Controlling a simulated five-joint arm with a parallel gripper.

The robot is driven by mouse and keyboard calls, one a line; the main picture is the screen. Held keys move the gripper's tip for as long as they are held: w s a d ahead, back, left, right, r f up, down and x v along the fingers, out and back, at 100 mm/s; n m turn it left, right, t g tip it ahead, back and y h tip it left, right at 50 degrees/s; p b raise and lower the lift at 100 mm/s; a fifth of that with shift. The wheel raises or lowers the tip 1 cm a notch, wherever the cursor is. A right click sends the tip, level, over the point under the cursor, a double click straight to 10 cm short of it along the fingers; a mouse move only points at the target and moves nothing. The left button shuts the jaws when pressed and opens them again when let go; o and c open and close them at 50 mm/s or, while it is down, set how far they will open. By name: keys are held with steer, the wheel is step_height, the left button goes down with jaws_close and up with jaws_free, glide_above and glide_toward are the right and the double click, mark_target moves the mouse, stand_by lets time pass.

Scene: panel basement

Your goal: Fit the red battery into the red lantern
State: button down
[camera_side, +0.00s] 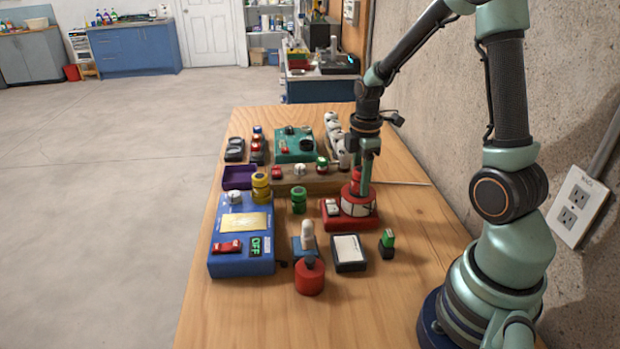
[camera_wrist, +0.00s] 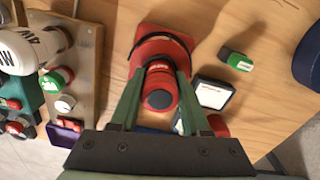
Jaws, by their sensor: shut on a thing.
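The red lantern (camera_side: 345,221) stands upright on the right half of the wooden table, with a pale window band around its body and a switch on its base. In the wrist view its red base (camera_wrist: 150,33) shows beyond my fingers. My gripper (camera_side: 364,182) is directly over the lantern, pointing down. It is shut on the red battery (camera_side: 356,175), a red cylinder that also shows between the fingers in the wrist view (camera_wrist: 158,84). The battery is upright, in line with the lantern's top. The fingers and battery hide the opening, so I cannot tell how deep it sits.
A blue panel box (camera_side: 226,262) reading OFF stands at left. In front are a red dark-capped object (camera_side: 310,279), a black-and-white box (camera_side: 349,252) and a small green-topped block (camera_side: 387,243). Yellow (camera_side: 261,186) and green (camera_side: 298,199) cylinders stand behind. The right front table is clear.

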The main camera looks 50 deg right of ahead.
steer(key=shift+f, duration=0.3)
steer(key=c, duration=0.7)
jaws_free()
steer(key=shift+s+f, duration=0.1)
steer(key=shift+o, duration=0.2)
steer(key=shift+r, duration=5.65)
steer(key=s+a+r+m+t, duration=0.2)
steer(key=a+m, duration=0.3)
steer(key=a, duration=0.2)
steer(key=s+a+r+m+t, duration=0.2)
steer(key=a+r+m+t, duration=0.1)
steer(key=a+m, duration=0.3)
steer(key=shift+a+r+t, duration=0.3)
steer(key=shift+a+r, duration=0.05)
steer(key=shift+a, duration=0.85)
